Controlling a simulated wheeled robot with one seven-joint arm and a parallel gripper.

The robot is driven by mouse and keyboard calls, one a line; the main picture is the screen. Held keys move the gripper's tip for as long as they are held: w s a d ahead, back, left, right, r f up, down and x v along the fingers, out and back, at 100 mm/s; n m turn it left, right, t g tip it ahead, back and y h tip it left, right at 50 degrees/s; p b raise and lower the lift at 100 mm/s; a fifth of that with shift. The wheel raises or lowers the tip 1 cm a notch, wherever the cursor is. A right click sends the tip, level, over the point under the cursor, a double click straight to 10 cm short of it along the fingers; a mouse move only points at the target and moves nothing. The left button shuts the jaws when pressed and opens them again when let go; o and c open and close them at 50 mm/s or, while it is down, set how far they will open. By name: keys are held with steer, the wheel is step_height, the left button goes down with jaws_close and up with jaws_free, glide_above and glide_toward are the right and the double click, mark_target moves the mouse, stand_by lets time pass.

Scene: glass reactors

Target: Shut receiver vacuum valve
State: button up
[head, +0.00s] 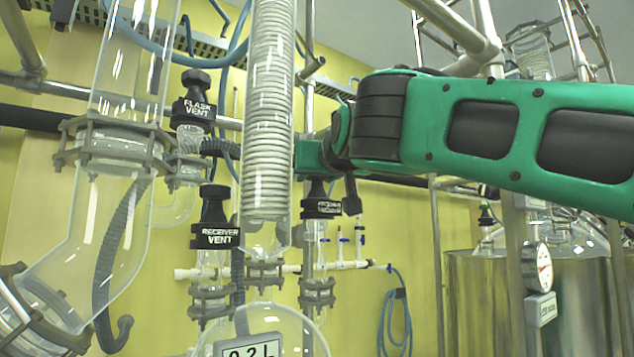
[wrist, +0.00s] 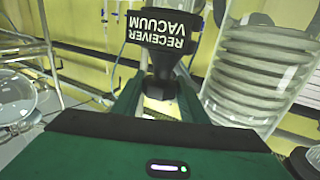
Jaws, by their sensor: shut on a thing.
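The receiver vacuum valve (head: 321,208) is a black knob with a white-lettered label, standing upright on a glass neck right of the coiled condenser in the head view. In the wrist view its label (wrist: 163,31) reads upside down, and its black knob (wrist: 161,86) lies between my green fingers. My gripper (wrist: 160,92) is shut on this knob. In the head view my green and black arm reaches in from the right and partly hides the top of the valve. The angle of the valve is hard to judge.
The receiver vent valve (head: 215,222) and flask vent valve (head: 195,100) stand to the left. The coiled glass condenser (head: 270,110) is close beside my gripper. A glass receiver flask (head: 292,322) hangs below. Metal vessels (head: 480,290) and a pressure gauge (head: 537,268) stand at right.

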steer(key=shift+a+r+m+h, duration=0.15)
steer(key=shift+m+h, duration=0.75)
steer(key=shift+h, duration=0.8)
steer(key=shift+m, duration=0.3)
steer(key=o, duration=0.9)
steer(key=shift+c, duration=0.2)
